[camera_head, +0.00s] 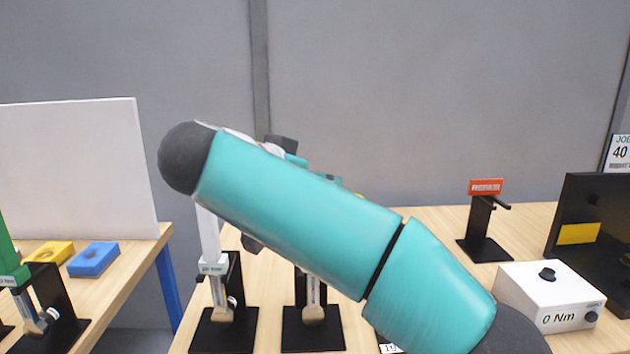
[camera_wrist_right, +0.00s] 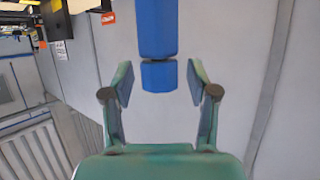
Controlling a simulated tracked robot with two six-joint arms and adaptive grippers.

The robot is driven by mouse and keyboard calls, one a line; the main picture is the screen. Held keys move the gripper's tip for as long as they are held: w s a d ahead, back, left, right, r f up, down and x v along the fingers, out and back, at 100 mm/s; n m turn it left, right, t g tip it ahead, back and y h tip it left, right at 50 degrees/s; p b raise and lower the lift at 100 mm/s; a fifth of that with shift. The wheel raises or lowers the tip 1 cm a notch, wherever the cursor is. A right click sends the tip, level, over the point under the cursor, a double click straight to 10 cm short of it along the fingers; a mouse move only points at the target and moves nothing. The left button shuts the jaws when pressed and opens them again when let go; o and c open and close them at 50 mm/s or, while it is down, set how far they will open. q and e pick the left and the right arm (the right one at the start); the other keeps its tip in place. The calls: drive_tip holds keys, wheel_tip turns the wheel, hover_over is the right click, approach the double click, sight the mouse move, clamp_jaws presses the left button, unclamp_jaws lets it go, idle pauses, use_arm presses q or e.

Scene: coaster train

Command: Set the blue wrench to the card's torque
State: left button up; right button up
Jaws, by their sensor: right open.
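In the right wrist view the blue wrench's handle (camera_wrist_right: 158,30) comes in from the top, with its blue end piece between my fingers. My right gripper (camera_wrist_right: 160,84) is open around that end, with a visible gap on each side. In the head view my teal right arm crosses the middle and hides the wrench and most of the gripper. The card (camera_head: 620,152) at the far right is cut by the frame edge; it reads "JO…" and 40. My left gripper is not in view.
A white box (camera_head: 548,293) with a black knob reads 0 Nm. A black stand with a red label (camera_head: 486,187) and a dark panel (camera_head: 590,215) are behind it. Tool stands (camera_head: 225,325) (camera_head: 313,325) are under my arm. A green tool (camera_head: 8,250) stands left, near yellow and blue blocks (camera_head: 93,259).

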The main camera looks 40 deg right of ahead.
drive_tip(key=v, duration=1.2)
drive_tip(key=shift+f, duration=0.15)
